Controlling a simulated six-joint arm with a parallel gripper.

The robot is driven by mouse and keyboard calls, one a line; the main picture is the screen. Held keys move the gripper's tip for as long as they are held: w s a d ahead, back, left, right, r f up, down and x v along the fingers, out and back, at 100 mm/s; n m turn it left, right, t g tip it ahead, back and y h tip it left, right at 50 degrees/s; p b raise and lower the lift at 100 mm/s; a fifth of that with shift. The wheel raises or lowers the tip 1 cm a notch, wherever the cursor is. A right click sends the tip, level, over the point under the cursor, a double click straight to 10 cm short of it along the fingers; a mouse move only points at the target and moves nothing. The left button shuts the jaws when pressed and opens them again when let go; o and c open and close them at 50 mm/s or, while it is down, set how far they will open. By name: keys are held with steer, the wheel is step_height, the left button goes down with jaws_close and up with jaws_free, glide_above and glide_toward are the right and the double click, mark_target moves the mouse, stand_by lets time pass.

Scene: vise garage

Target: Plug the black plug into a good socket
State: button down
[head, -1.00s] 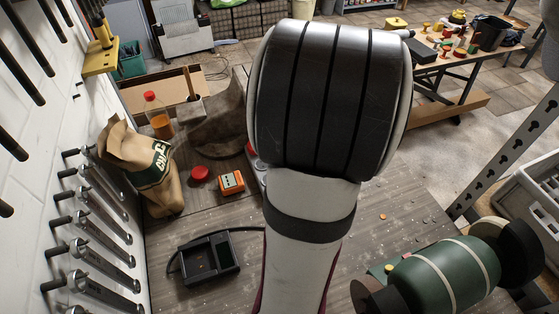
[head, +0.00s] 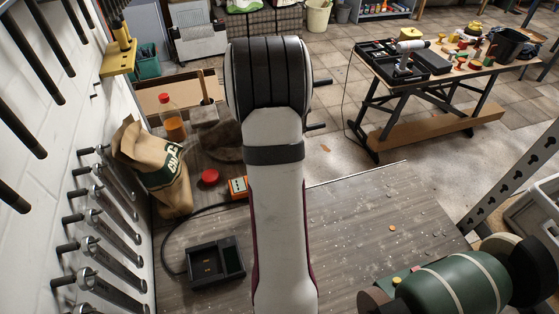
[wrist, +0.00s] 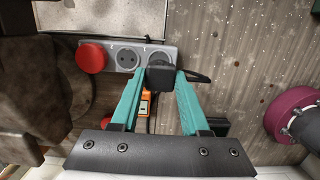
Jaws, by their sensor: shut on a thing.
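My gripper (wrist: 160,77) shows in the wrist view, with two teal fingers shut on the black plug (wrist: 160,73). A black cable runs off the plug to the right. A grey socket strip (wrist: 109,58) lies behind the plug. One round socket (wrist: 127,58) is clear to the left of the plug. Another socket (wrist: 156,56) is partly hidden behind the plug. I cannot tell whether the plug touches the strip. A round red piece (wrist: 90,57) covers the strip's left part. In the head view, my arm hides the gripper, plug and strip.
A black box (head: 215,262) with a cable stands on the bench. An orange device (head: 238,187), a red cap (head: 209,177), a paper bag (head: 160,172) and a bottle (head: 172,122) stand near the left wall. A green machine (head: 455,280) sits at the right. The bench's middle right is mostly clear.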

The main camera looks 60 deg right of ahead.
steer(key=shift+f, duration=2.75)
steer(key=shift+f, duration=0.6)
steer(key=shift+c, duration=1.6)
jaws_free()
step_height(320, 180, up, 16)
steer(key=w+a, duration=0.1)
steer(key=shift+w+a+f, duration=0.2)
steer(key=shift+w+a, duration=0.1)
steer(key=shift+a, duration=0.05)
